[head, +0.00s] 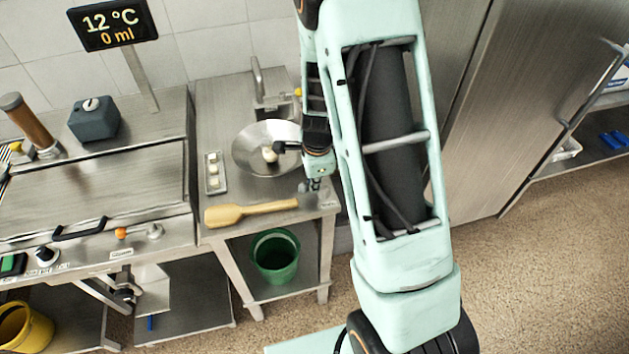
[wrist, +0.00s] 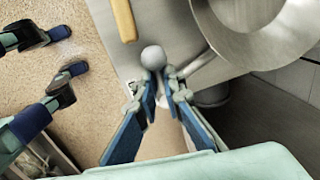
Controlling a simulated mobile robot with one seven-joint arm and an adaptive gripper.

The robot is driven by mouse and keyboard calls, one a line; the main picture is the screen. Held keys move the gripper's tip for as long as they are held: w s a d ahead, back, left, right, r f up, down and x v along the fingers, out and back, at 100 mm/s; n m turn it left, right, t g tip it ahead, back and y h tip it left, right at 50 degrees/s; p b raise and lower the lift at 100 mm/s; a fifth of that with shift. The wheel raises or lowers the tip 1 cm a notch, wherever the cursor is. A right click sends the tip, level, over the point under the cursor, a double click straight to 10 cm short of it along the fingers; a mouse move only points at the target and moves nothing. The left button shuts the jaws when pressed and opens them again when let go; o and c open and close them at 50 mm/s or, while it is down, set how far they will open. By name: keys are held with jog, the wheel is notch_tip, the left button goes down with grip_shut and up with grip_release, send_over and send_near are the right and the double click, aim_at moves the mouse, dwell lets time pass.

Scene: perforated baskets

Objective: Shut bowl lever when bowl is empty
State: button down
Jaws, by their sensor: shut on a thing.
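The steel bowl (head: 250,138) is set in the small steel counter. A pale round thing (head: 270,156) shows inside it, and I cannot tell what it is. In the wrist view the bowl's rim (wrist: 215,38) is at upper right, with its inside mostly cut off. The lever's grey ball knob (wrist: 153,57) stands just beyond my gripper's fingertips (wrist: 161,82), beside the bowl. My gripper is closed around the lever just under the knob. In the head view my gripper (head: 316,186) is at the counter's right front corner.
A wooden paddle (head: 250,212) lies along the counter's front edge. A small tray (head: 214,172) sits left of the bowl, and a tap (head: 258,80) stands behind it. A green bucket (head: 276,256) is on the shelf below. The display (head: 112,24) reads 12 °C, 0 ml.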

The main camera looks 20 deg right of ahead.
jog(key=shift+a, duration=0.35)
jog(key=c, duration=2)
grip_release()
jog(key=shift+d, duration=0.1)
jog(key=shift+r, duration=0.1)
jog(key=shift+r, duration=0.2)
jog(key=r, duration=0.3)
jog(key=s+r, duration=0.1)
jog(key=r, duration=0.3)
jog(key=s+r, duration=0.1)
jog(key=r, duration=0.3)
jog(key=shift+s+r, duration=0.1)
jog(key=shift+s, duration=0.05)
